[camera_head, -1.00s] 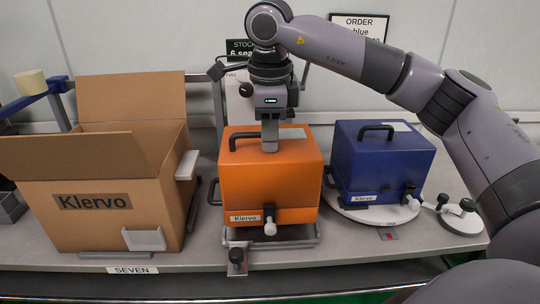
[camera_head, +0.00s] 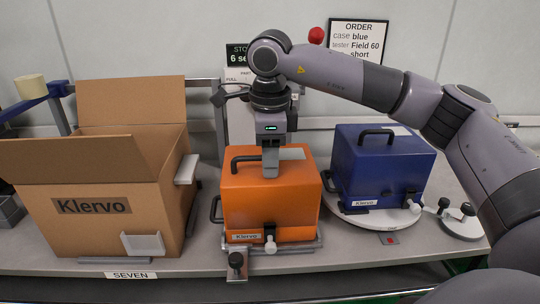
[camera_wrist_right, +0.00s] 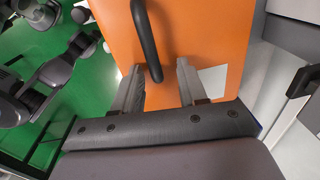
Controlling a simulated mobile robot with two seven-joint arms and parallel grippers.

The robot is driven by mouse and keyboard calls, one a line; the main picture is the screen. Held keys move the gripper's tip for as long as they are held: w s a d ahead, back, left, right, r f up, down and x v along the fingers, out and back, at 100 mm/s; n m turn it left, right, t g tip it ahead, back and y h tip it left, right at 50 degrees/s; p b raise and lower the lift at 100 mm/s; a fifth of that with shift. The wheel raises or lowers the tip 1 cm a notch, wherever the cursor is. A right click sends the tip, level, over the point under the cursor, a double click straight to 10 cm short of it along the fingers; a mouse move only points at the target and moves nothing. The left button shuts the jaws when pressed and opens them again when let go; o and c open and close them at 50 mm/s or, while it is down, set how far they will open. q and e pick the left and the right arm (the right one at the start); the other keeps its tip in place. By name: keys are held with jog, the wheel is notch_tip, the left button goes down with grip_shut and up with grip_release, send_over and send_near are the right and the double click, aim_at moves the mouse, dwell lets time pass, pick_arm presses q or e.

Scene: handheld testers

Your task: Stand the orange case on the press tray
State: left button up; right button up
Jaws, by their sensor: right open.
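The orange case (camera_head: 295,195) stands upright on the grey press tray (camera_head: 300,247), its black handle on top and a white knob low on its front. Most of the tray is hidden under it. My right gripper (camera_head: 270,170) is over the case top, at the handle. In the right wrist view the open fingers (camera_wrist_right: 158,85) point at the orange top (camera_wrist_right: 190,30), with one end of the black handle (camera_wrist_right: 147,40) between them. My left gripper is not in view.
A blue case (camera_head: 375,170) stands on a round white plate (camera_head: 385,218) to the right. An open cardboard box (camera_head: 115,230) is at the left. A dark clamp knob (camera_head: 236,262) sticks out at the tray's front. An order sign (camera_head: 357,45) hangs on the wall behind.

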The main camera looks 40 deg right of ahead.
notch_tip(320, 180, up, 12)
jog(key=p, duration=0.2)
jog(key=shift+s+a, duration=0.35)
jog(key=shift+s, duration=0.1)
jog(key=shift+r, duration=0.1)
